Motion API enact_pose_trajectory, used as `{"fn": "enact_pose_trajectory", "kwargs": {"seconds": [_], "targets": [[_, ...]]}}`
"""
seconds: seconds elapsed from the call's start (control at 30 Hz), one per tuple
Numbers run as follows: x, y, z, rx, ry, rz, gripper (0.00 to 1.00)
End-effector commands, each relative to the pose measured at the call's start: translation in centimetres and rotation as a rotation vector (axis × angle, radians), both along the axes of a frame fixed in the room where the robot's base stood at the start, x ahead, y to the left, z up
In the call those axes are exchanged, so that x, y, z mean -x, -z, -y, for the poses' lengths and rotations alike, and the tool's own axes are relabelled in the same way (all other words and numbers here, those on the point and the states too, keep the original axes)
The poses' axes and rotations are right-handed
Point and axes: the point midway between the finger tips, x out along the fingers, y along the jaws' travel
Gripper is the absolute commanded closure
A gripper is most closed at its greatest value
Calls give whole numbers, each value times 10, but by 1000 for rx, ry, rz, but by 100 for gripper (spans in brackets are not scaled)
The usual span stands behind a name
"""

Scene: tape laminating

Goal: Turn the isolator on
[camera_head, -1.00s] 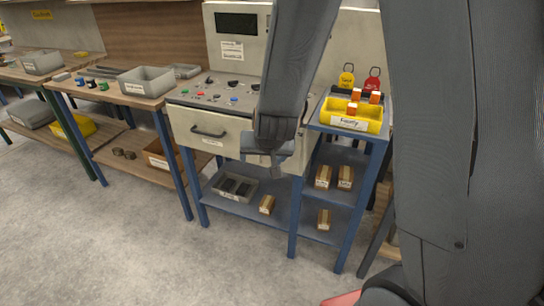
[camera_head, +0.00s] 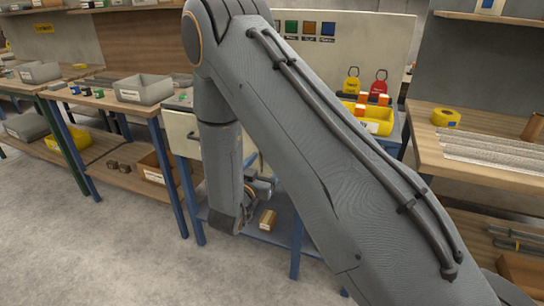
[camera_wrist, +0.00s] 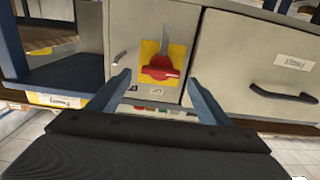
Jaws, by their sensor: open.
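The isolator shows in the wrist view as a red rotary handle (camera_wrist: 160,69) on a yellow plate (camera_wrist: 174,50), set on a grey panel beside a drawer. The wrist picture appears upside down. The handle lies roughly crosswise in it. My gripper (camera_wrist: 159,78) is open and empty. Its two fingers are on either side of the handle in the picture; I cannot tell how far they are from the panel. In the head view my gripper (camera_head: 260,187) is partly in view low by the blue stand, and my arm hides the isolator.
The drawer (camera_wrist: 250,60) with its dark handle (camera_wrist: 284,94) is right of the isolator in the wrist view. A blue shelf frame (camera_wrist: 62,76) is close on the left. A yellow bin (camera_head: 378,124) and a yellow tape roll (camera_head: 446,117) sit on surfaces at right.

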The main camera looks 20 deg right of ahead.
Motion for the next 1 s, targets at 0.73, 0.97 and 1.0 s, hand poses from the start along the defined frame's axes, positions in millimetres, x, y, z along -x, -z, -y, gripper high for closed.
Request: {"fn": "enact_pose_trajectory", "kwargs": {"seconds": [0.73,0.97,1.0], "targets": [[-41,0,29,-1,-2,-2,35],[-41,0,29,-1,-2,-2,74],[-41,0,29,-1,-1,-2,80]]}}
